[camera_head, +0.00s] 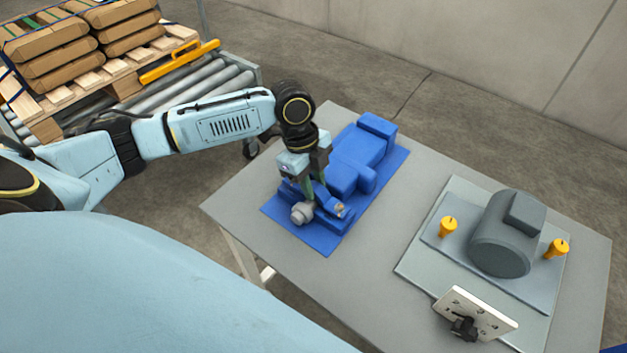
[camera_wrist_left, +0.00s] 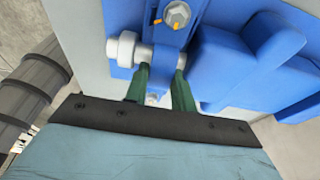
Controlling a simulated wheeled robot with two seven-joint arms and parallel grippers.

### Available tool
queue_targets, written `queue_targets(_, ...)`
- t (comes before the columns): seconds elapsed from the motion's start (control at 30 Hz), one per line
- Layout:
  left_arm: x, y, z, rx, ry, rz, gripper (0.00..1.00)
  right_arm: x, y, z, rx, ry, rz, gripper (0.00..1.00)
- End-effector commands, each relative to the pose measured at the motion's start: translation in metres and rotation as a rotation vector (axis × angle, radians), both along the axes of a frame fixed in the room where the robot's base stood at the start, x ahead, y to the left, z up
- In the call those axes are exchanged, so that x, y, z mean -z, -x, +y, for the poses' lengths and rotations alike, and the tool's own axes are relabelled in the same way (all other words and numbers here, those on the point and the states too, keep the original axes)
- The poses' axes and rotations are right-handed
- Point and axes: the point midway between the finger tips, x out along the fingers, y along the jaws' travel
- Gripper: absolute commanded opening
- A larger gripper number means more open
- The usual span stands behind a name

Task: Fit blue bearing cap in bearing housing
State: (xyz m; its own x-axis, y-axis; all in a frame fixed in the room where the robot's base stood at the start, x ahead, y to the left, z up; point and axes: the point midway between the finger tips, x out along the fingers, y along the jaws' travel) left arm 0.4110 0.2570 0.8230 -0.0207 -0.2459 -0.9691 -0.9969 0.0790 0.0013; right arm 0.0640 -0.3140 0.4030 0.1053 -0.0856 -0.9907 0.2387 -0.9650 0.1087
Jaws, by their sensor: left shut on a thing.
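My left gripper (camera_head: 320,195) reaches down over the near end of a blue machine (camera_head: 350,165) on a blue base plate (camera_head: 322,238). In the left wrist view its green fingers (camera_wrist_left: 163,85) are shut on a narrow blue piece between them, which looks like the blue bearing cap (camera_wrist_left: 168,63). A light grey shaft end (camera_head: 302,212) pokes out beside the fingers; it also shows in the left wrist view (camera_wrist_left: 121,48). A hex bolt head (camera_wrist_left: 177,14) sits just beyond. The bearing housing is largely hidden by the fingers, so I cannot tell whether the cap is seated. My right gripper is out of view.
The grey table (camera_head: 245,205) also holds a dark grey motor (camera_head: 500,240) on a plate, between two orange pegs (camera_head: 448,226) (camera_head: 556,248). A white numbered panel (camera_head: 476,312) with a black knob stands at the plate's front.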

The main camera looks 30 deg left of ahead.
Motion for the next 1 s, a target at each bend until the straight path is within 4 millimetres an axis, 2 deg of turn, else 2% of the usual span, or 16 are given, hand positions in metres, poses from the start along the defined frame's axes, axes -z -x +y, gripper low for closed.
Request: queue_targets(1.0, 0.001, 0.000, 0.000, 0.001, 0.001, -0.001, 0.00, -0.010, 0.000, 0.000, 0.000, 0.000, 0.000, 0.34)
